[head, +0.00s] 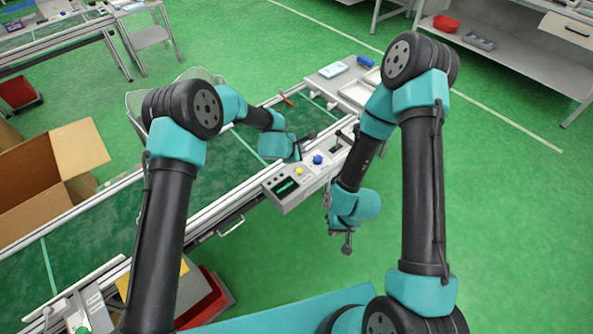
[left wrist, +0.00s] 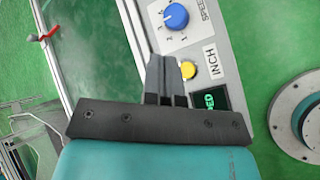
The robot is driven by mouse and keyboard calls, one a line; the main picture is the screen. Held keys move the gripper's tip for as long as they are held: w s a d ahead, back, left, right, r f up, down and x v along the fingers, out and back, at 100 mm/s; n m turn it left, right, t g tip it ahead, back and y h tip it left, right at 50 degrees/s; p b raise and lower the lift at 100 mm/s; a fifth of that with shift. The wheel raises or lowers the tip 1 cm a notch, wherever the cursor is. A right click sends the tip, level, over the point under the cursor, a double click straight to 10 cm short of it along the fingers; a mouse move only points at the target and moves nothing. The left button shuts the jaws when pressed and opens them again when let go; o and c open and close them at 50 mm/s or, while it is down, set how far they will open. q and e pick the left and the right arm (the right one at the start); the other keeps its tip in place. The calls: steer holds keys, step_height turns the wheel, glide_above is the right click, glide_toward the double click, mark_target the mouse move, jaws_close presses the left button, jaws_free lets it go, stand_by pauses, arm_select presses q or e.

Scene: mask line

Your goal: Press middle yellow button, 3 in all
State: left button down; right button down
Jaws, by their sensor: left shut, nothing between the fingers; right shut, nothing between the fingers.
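The grey control panel (head: 288,203) carries a round yellow button (head: 299,171) between a dark display with green digits (head: 286,187) and a blue knob (head: 318,160). In the left wrist view the yellow button (left wrist: 188,70) sits beside an "INCH" label (left wrist: 209,60). My left gripper (head: 308,136) is shut and empty near the panel. In the left wrist view its closed fingers (left wrist: 164,60) lie just left of the button, slightly overlapping its edge; whether they touch it I cannot tell. My right gripper (head: 347,250) is shut and empty, off to the right of the panel.
A cardboard box (head: 50,165) lies at left. A grey tray area (head: 338,75) stands beyond. Green floor at right is open.

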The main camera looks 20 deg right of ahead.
mark_target(300, 171)
arm_select(q)
steer(key=shift+f, duration=0.1)
steer(key=shift+f, duration=4.35)
steer(key=shift+f, duration=0.1)
steer(key=shift+f, duration=0.3)
steer(key=shift+f, duration=0.45)
steer(key=shift+r, duration=3.4)
